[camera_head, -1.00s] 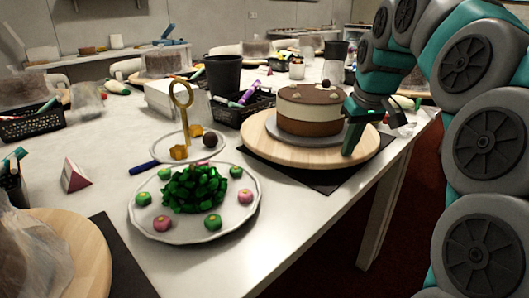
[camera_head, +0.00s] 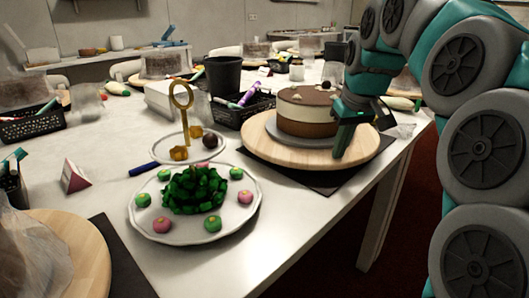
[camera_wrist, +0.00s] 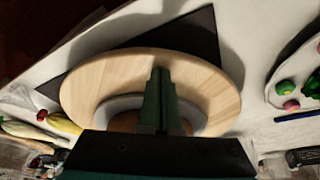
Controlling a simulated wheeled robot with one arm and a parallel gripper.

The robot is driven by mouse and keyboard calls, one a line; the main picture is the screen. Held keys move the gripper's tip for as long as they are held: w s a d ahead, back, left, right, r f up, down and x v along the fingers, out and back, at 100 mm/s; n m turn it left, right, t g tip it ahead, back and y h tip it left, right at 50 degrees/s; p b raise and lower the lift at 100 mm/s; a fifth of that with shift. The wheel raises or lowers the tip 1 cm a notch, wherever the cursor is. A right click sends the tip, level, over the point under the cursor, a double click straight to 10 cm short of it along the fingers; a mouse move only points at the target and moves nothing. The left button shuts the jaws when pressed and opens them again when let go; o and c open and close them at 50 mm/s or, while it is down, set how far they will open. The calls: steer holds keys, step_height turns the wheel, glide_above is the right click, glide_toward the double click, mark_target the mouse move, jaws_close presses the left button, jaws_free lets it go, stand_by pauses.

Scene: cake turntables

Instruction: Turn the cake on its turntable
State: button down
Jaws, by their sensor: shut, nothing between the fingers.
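The layered cake (camera_head: 306,112), brown below, cream in the middle and dark on top, stands on a grey board on the round wooden turntable (camera_head: 270,148). The wooden disc also shows in the wrist view (camera_wrist: 95,85), where my fingers hide most of the cake. My gripper (camera_head: 342,150) is shut and empty. Its green fingers point down at the front right of the disc, beside the cake. In the wrist view the closed fingers (camera_wrist: 160,80) lie over the disc near its rim. I cannot tell whether the tips touch the wood.
A dark mat (camera_head: 315,180) lies under the turntable near the table's right edge. A two-tier stand (camera_head: 165,228) with green pieces and small sweets is at front left. A black basket (camera_head: 235,113) and a black cup (camera_head: 223,75) are behind.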

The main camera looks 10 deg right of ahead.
steer(key=shift+a, duration=0.35)
steer(key=shift+r+p, duration=0.75)
steer(key=shift+r, duration=0.65)
steer(key=shift+r+p, duration=0.95)
steer(key=shift+r, duration=0.65)
step_height(320, 180, up, 3)
steer(key=shift+f, duration=0.1)
